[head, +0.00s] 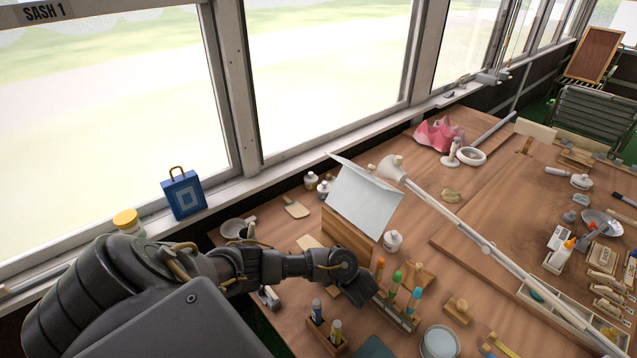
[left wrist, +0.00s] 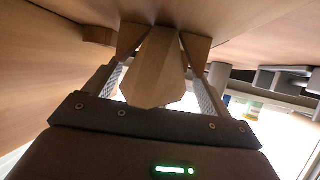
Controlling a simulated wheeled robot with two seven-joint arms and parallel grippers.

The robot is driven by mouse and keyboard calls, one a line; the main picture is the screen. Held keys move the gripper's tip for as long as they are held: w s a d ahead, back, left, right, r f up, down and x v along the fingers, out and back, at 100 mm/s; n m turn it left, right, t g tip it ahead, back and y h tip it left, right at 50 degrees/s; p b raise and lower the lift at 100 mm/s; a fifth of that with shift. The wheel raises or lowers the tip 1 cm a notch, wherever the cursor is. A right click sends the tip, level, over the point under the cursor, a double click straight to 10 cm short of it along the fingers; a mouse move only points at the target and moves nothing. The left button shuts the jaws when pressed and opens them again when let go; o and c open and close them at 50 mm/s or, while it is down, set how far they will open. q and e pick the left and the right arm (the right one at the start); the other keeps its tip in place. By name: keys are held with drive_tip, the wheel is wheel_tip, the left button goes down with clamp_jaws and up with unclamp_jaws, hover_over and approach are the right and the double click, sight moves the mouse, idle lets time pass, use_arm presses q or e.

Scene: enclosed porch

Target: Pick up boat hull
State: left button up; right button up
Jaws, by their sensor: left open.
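The boat hull (left wrist: 150,75) shows in the left wrist view as a pale wooden piece with a faceted, pointed end. It lies between the two fingers of my left gripper (left wrist: 160,50), which are open on either side of it. Whether a finger touches the hull I cannot tell. In the head view my left gripper (head: 366,291) reaches down to the bench beside a wooden rack of coloured-top tubes. I cannot make out the hull there; the gripper and arm may hide it. My right gripper is in neither view.
The tube rack (head: 397,312) stands just right of my gripper. A propped white sheet (head: 364,197) is behind it, and a small bottle holder (head: 325,338) in front. A long white lamp arm (head: 487,248) crosses the bench (head: 415,225). A blue bag (head: 184,195) stands on the sill.

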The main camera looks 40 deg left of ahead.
use_arm(q)
drive_tip(key=shift+c, duration=0.3)
drive_tip(key=c, duration=1)
drive_tip(key=shift+c, duration=0.2)
